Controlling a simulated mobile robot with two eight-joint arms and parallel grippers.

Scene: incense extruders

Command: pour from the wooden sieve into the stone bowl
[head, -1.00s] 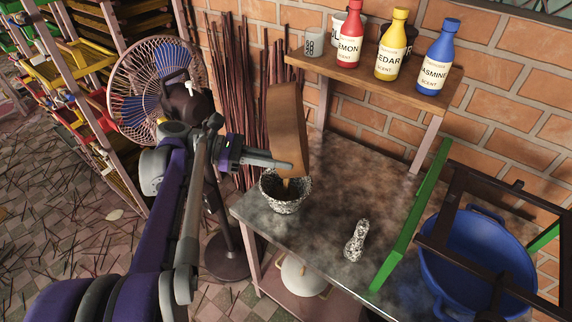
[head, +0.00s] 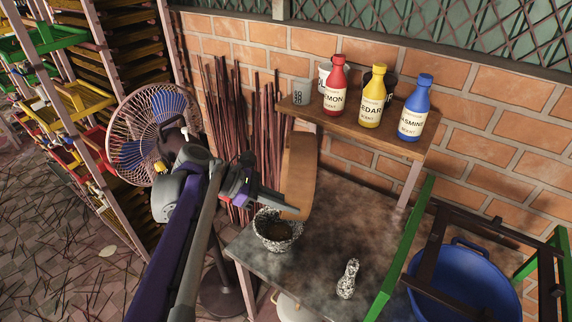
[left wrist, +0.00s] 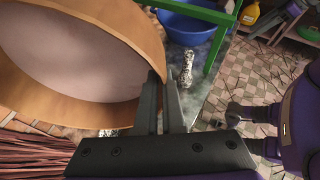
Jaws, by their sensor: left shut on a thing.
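The wooden sieve (head: 300,170) is a round, light-brown frame, seen edge-on and standing steeply in the head view. My left gripper (head: 291,206) is shut on its rim. The left wrist view shows the sieve's pale inner face (left wrist: 80,45) close to my left fingers (left wrist: 166,105). The speckled stone bowl (head: 277,238) stands on the table's near left corner, below the gripper and apart from the sieve. Brown material shows inside the bowl. Parts of my body show at the right of the left wrist view; I cannot make out my right gripper's jaws there.
A speckled pestle (head: 347,280) stands on the grey table (head: 315,262). Red (head: 335,90), yellow (head: 372,95) and blue (head: 415,110) bottles stand on a raised wooden shelf (head: 350,128) behind. A blue tub (head: 465,285) is at right, a fan (head: 150,130) at left.

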